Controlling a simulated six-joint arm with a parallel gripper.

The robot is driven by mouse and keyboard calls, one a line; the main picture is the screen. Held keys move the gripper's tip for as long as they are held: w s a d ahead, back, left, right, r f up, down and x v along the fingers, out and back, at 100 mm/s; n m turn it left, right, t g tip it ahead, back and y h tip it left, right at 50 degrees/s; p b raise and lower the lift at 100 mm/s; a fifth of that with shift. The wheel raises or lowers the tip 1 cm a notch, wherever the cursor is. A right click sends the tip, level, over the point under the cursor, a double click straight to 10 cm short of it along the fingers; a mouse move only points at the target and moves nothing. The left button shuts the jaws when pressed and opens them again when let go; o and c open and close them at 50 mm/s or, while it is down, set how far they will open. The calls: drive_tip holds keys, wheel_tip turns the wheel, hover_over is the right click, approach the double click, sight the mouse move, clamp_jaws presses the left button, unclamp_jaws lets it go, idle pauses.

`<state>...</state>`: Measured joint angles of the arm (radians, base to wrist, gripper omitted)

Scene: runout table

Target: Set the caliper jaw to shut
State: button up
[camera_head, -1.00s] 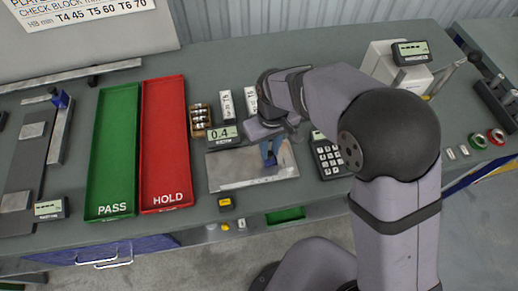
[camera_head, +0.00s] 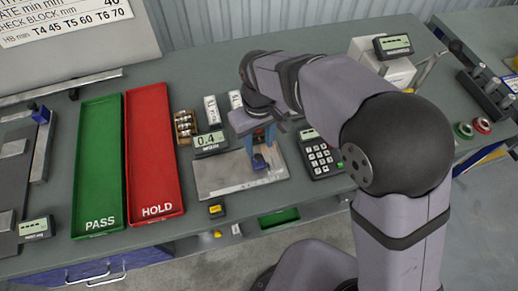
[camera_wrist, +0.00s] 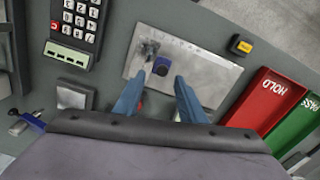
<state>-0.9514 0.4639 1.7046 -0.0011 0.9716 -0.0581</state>
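A pale metal plate (camera_head: 215,180) with scale marks along one edge lies at the middle of the table, and it also shows in the wrist view (camera_wrist: 215,75). A dark blue block (camera_head: 260,162) sits on the plate; the wrist view shows it (camera_wrist: 160,67) beside a small metal piece (camera_wrist: 148,48). I take these for the caliper and its jaw, but cannot be sure. My gripper (camera_wrist: 158,88) is open, its two blue fingers apart and pointing toward the block, with nothing held. In the head view my gripper (camera_head: 259,147) is above the plate. A readout (camera_head: 210,141) shows 0.4.
A green PASS tray (camera_head: 98,165) and a red HOLD tray (camera_head: 150,150) lie left of the plate. A keypad device (camera_head: 320,155) stands close at its right. A small yellow-and-black item (camera_head: 216,210) lies at the front. Long bar tools (camera_head: 40,140) lie far left.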

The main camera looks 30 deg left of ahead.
sight(259, 155)
drive_tip(key=shift+r, duration=1.55)
drive_tip(key=shift+w, duration=0.1)
drive_tip(key=shift+m, duration=0.3)
drive_tip(key=d+f, duration=0.1)
drive_tip(key=f, duration=0.1)
drive_tip(key=s+d+f, duration=0.1)
drive_tip(key=f, duration=0.1)
drive_tip(key=s+d+f, duration=0.1)
drive_tip(key=shift+f, duration=0.4)
drive_tip(key=shift+m+h, duration=0.3)
drive_tip(key=shift+m, duration=0.2)
drive_tip(key=d, duration=0.2)
drive_tip(key=s+d+f, duration=0.1)
drive_tip(key=d, duration=0.1)
drive_tip(key=s+d+f, duration=0.1)
drive_tip(key=d, duration=0.2)
drive_tip(key=shift+s+d+f, duration=0.1)
drive_tip(key=shift+s+f, duration=0.05)
drive_tip(key=shift+s, duration=0.05)
drive_tip(key=w+d+r+m, duration=0.1)
drive_tip(key=d+m, duration=0.9)
drive_tip(key=d, duration=1.5)
drive_tip(key=shift+d+r, duration=0.15)
drive_tip(key=shift+r, duration=0.7)
drive_tip(key=shift+f+b, duration=0.15)
drive_tip(key=shift+b, duration=0.25)
